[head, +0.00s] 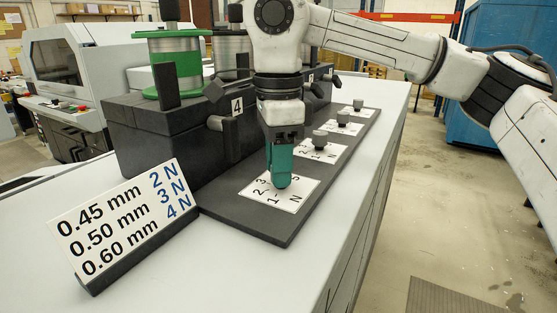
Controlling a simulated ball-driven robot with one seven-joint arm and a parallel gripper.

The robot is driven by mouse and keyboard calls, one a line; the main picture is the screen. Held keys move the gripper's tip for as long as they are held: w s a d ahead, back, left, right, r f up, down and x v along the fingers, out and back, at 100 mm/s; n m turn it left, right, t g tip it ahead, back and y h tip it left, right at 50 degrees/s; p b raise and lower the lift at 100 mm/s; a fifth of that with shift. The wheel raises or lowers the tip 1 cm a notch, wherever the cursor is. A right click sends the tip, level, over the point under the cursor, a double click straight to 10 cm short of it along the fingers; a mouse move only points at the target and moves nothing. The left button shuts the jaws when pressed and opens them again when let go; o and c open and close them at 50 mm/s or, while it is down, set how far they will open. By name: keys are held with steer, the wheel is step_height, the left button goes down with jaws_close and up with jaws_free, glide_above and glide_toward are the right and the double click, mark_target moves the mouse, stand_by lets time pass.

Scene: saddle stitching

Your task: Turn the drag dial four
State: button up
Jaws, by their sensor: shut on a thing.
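My gripper (280,180) points straight down over the nearest dial plate (294,205), in front of the block labelled 4 (237,106). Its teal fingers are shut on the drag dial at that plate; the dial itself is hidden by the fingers. The plate is white, with black numbers around the dial and an N. Part of its scale is covered by the fingers, so I cannot read the dial's setting.
More dark dials (320,139) stand on white plates farther along the dark base (277,235). A sign (125,219) lists wire sizes with newton values at the front left. A green spool (176,62) stands behind. The white tabletop (335,225) is clear on the right.

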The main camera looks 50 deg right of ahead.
steer(key=shift+n, duration=2.2)
steer(key=o, duration=1)
steer(key=shift+o, duration=0.2)
steer(key=shift+r, duration=0.1)
step_height(320, 180, up, 11)
steer(key=shift+f, duration=0.2)
